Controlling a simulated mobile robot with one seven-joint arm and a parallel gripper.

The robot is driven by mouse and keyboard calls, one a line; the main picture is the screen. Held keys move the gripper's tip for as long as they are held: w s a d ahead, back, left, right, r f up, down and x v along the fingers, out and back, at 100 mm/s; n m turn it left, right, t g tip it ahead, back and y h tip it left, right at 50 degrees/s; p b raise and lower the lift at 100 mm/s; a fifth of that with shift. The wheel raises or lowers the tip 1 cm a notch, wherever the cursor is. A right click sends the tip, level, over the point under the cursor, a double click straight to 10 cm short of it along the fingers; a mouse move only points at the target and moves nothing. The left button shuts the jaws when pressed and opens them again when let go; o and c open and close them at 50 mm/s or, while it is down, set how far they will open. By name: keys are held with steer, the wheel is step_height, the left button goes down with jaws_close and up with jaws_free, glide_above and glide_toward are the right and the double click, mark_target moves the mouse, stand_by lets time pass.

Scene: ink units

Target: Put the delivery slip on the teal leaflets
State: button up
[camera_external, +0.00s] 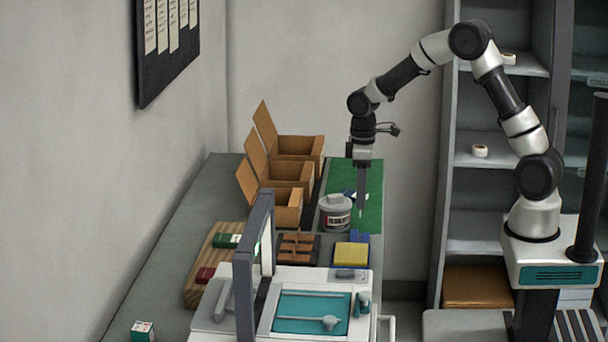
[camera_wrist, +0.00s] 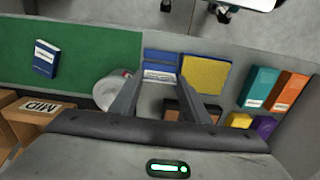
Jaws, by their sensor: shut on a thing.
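My gripper (camera_wrist: 160,79) points down over the near part of the green mat, close to the tin; it also shows in the external view (camera_external: 361,213). A small white printed piece, which I take to be the delivery slip (camera_wrist: 160,76), shows between its fingertips, in front of blue items. The slip is too small to make out in the external view. The teal leaflets (camera_wrist: 258,88), with a white label, lie at the right of the wrist view, beyond the yellow pad and apart from the gripper. I cannot make them out in the external view.
A white tin (camera_external: 335,213) stands beside the gripper. A yellow pad (camera_external: 350,253) and a dark tray (camera_external: 298,247) lie nearer. Orange leaflets (camera_wrist: 287,91) adjoin the teal ones. Open cartons (camera_external: 290,180) line the left. A white machine (camera_external: 290,310) with an upright frame fills the foreground.

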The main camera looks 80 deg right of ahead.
steer(key=shift+r, duration=0.75)
steer(key=w+a+r+b, duration=0.1)
steer(key=a+r, duration=0.1)
steer(key=a, duration=1.1)
steer(key=w+a+r+b, duration=0.1)
steer(key=w+a, duration=0.1)
steer(key=a, duration=1.2)
steer(key=shift+s+f, duration=0.1)
steer(key=shift+f, duration=4.75)
steer(key=shift+f+b, duration=0.15)
steer(key=shift+b, duration=0.2)
steer(key=o, duration=1)
